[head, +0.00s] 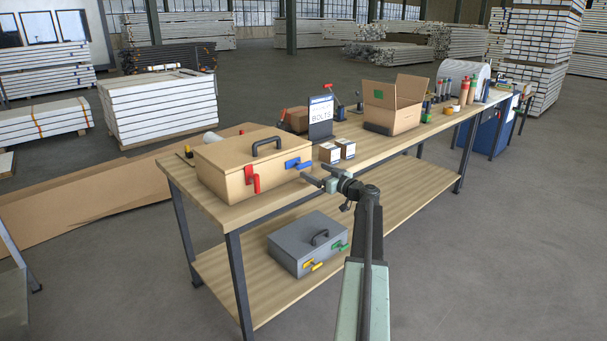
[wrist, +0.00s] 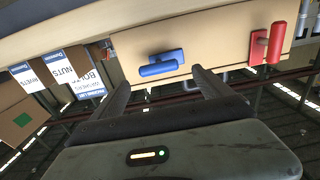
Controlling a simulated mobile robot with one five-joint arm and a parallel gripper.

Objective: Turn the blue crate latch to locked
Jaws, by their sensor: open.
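The tan crate (head: 225,178) stands on the near left end of the workbench, lid closed, with a black handle on top. Its blue latch (head: 298,163) is at the right of the front face, its bar lying roughly level. The wrist view, which is upside down, shows the blue latch (wrist: 160,68) just beyond and between my fingertips. My gripper (head: 312,181) is open and empty in front of the crate, near the blue latch; in the wrist view its two fingers (wrist: 159,80) straddle the latch's width. I see no clear contact.
A red latch (head: 252,180) hangs roughly upright on the same crate. A grey crate (head: 290,250) with yellow and green latches sits on the lower shelf. Small boxes (head: 337,151), a bolts sign (head: 320,118) and an open carton (head: 392,108) stand right of the tan crate.

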